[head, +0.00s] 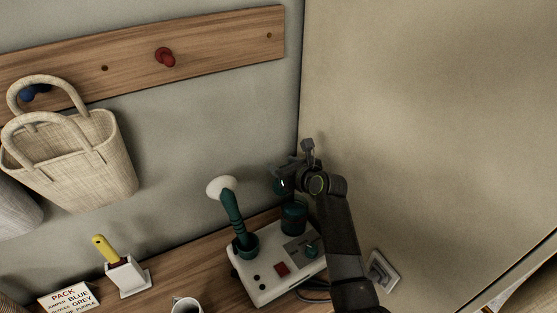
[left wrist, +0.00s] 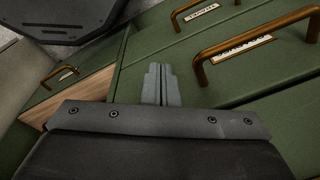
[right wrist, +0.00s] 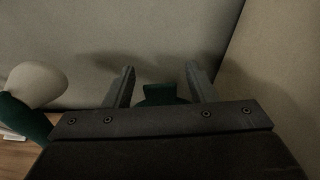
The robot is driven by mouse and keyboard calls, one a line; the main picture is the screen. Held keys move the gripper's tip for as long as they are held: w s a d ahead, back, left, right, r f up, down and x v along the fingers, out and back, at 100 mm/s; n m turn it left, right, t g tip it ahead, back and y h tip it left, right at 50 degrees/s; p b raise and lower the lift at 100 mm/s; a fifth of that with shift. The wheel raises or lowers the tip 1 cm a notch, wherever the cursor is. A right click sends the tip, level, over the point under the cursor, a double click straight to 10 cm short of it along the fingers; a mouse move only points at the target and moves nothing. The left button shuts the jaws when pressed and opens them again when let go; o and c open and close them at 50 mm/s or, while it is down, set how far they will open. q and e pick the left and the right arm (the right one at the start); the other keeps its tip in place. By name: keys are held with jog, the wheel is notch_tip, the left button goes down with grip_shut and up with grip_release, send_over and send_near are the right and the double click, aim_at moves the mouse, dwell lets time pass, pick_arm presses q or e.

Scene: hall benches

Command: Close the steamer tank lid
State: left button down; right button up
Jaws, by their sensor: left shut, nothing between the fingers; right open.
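The steamer has a white base (head: 262,287) on the wooden bench, with a dark green tank (head: 293,219) at its back right. A dark green lid (head: 279,187) shows above the tank, raised and partly hidden by my right gripper (head: 285,178). In the right wrist view a green piece, apparently the lid (right wrist: 160,93), shows between and beyond the open fingers (right wrist: 160,84). I cannot tell whether they touch it. My left gripper (left wrist: 161,85) is shut and empty, in front of green drawers; it is not in the head view.
A green steamer wand with a white head (head: 222,187) stands upright left of the tank. A mug (head: 186,305), a yellow-handled brush in a white holder (head: 129,279) and a sign (head: 69,299) are farther left. The side wall (head: 430,130) is close on the right.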

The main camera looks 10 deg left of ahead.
jog(key=shift+s+d+r, duration=0.15)
jog(key=shift+s, duration=0.1)
jog(key=shift+c, duration=0.5)
jog(key=c, duration=0.5)
pick_arm(q)
jog(key=shift+d, duration=0.3)
pick_arm(e)
jog(key=shift+w, duration=0.1)
grip_shut()
pick_arm(q)
jog(key=shift+a, duration=0.15)
jog(key=shift+s+f+b, duration=0.1)
jog(key=shift+f+b, duration=0.15)
jog(key=shift+b, duration=0.05)
